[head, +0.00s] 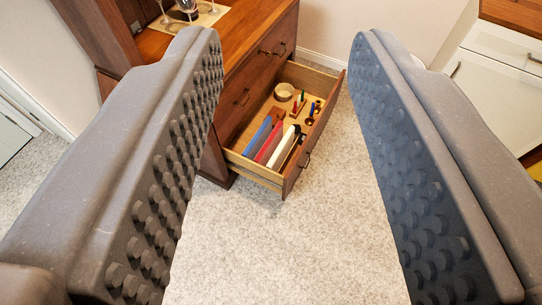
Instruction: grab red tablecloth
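My gripper (285,45) is wide open and empty, its two studded grey fingers reaching up from the lower corners of the head view. Between the fingers and farther off, an open drawer (306,165) sticks out of a wooden hutch. In the drawer stand several flat folded pieces side by side. A red one (269,142), which looks like the red tablecloth, stands between a blue one (257,136) and a white one (282,147). My gripper is apart from all of them.
The drawer also holds a round container (284,91) and small coloured items (299,102). Glasses (187,6) stand on the hutch top (247,32). White cabinets (491,70) are at the right. The speckled floor (285,250) in front of the drawer is clear.

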